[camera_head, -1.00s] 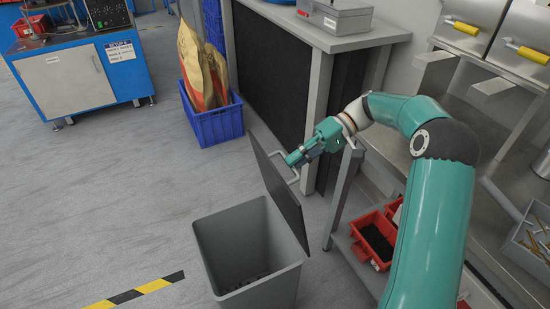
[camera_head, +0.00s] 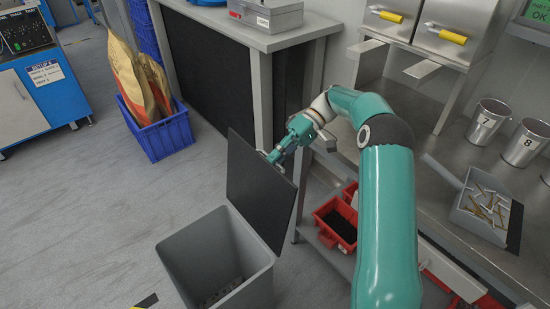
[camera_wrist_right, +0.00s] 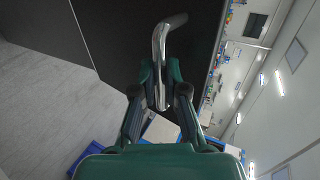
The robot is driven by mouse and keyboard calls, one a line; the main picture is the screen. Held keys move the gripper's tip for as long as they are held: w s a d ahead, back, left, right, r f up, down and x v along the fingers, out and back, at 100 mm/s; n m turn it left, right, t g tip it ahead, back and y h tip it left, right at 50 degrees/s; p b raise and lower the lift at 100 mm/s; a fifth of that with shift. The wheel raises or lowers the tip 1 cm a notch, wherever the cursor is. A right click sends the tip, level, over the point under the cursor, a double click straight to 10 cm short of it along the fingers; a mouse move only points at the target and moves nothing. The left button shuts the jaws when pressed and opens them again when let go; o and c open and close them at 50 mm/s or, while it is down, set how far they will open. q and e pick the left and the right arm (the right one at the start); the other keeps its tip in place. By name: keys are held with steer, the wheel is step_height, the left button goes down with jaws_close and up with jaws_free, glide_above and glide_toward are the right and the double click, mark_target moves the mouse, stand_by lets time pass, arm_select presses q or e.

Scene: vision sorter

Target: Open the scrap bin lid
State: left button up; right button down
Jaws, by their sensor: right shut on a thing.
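The grey scrap bin (camera_head: 218,262) stands on the floor at the lower middle of the head view, its mouth uncovered. Its dark lid (camera_head: 258,193) stands up, tilted, along the bin's right side. My right gripper (camera_head: 276,156) is at the lid's upper edge, on the far side from the bin's mouth. In the right wrist view the fingers (camera_wrist_right: 160,92) are shut on the bent metal lid handle (camera_wrist_right: 161,45), against the dark lid surface (camera_wrist_right: 112,35). Part of the handle is hidden between the fingers. My left gripper is not in view.
A blue crate (camera_head: 160,137) with paper sacks (camera_head: 135,80) stands behind. A workbench (camera_head: 262,40) is beyond the lid. Red bins (camera_head: 338,222) sit on a low shelf to the right. The steel counter (camera_head: 440,175) holds numbered cups and a parts tray (camera_head: 480,212). Floor at left is clear.

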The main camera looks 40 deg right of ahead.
steer(key=c, duration=1.6)
jaws_free()
steer(key=shift+a+f, duration=0.1)
steer(key=shift+f, duration=0.6)
steer(key=o, duration=0.4)
steer(key=shift+w, duration=0.25)
steer(key=shift+r, duration=0.1)
steer(key=shift+r, duration=0.1)
step_height(320, 180, up, 10)
steer(key=shift+s, duration=0.15)
